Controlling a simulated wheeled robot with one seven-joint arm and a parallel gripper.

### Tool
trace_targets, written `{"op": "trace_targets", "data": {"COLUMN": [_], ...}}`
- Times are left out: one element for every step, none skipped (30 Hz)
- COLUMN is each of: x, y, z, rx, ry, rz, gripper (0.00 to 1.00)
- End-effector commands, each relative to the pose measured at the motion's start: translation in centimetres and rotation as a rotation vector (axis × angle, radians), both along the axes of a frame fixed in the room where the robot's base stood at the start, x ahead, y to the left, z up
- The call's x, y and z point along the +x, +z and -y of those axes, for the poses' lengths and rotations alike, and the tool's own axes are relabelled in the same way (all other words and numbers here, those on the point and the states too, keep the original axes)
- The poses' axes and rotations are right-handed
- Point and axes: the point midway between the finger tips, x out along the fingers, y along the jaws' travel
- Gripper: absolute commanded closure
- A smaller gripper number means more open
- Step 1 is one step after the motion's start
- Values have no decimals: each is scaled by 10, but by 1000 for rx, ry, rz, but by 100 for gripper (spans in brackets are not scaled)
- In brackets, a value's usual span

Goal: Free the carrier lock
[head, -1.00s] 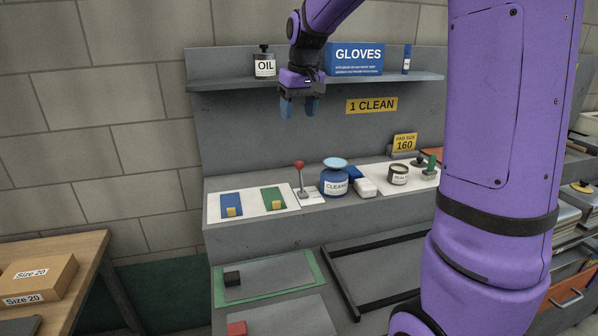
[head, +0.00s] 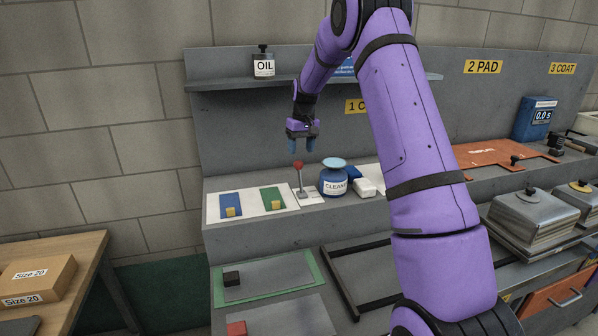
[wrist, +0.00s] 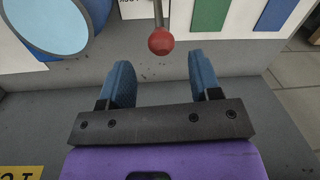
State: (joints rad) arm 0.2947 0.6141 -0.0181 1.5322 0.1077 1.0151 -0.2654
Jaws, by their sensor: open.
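A small lever with a red ball knob (head: 299,165) stands upright on a white plate, right of the blue and green pads; it is the likeliest lock handle, but no label I can read confirms this. My gripper (head: 302,147) is open and empty, pointing down just above the knob. In the wrist view the red knob (wrist: 161,41) lies just beyond the gap between my blue fingertips (wrist: 161,78), apart from both. The lever's base is mostly cut off there.
A blue cleaner jar (head: 334,182) stands close right of the lever, with white and blue blocks (head: 364,186) beyond. A white board (head: 250,218) with blue and green pads lies left. The shelf (head: 225,84) with an oil bottle (head: 263,66) runs above.

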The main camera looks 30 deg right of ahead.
Motion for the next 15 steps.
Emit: {"op": "trace_targets", "data": {"x": [0, 0, 0, 0, 0, 0, 0, 0, 0, 0, 0, 0, 0, 0, 0], "y": [-10, -16, -23, -28, -34, -41, -46, -51, -57, -61, -65, -70, -73, -76, -79], "z": [-1, -2, -2, -3, -3, -4, -4, -5, -5, -5, -6, -6, -7, -7, -7], "rx": [1, 1, 1, 1, 1, 1, 1, 1, 0, 0, 0, 0, 0, 0, 0], "ry": [0, 0, 0, 0, 0, 0, 0, 0, 0, 0, 0, 0, 0, 0, 0], "rz": [-3, -3, -4, -3, -4, -4, -3, -3, -3, -2, -2, -3, -3, -2, -1], "gripper": [42, 42, 42, 42, 42, 42, 42, 42, 42, 42, 42, 42, 42, 42, 42]}}
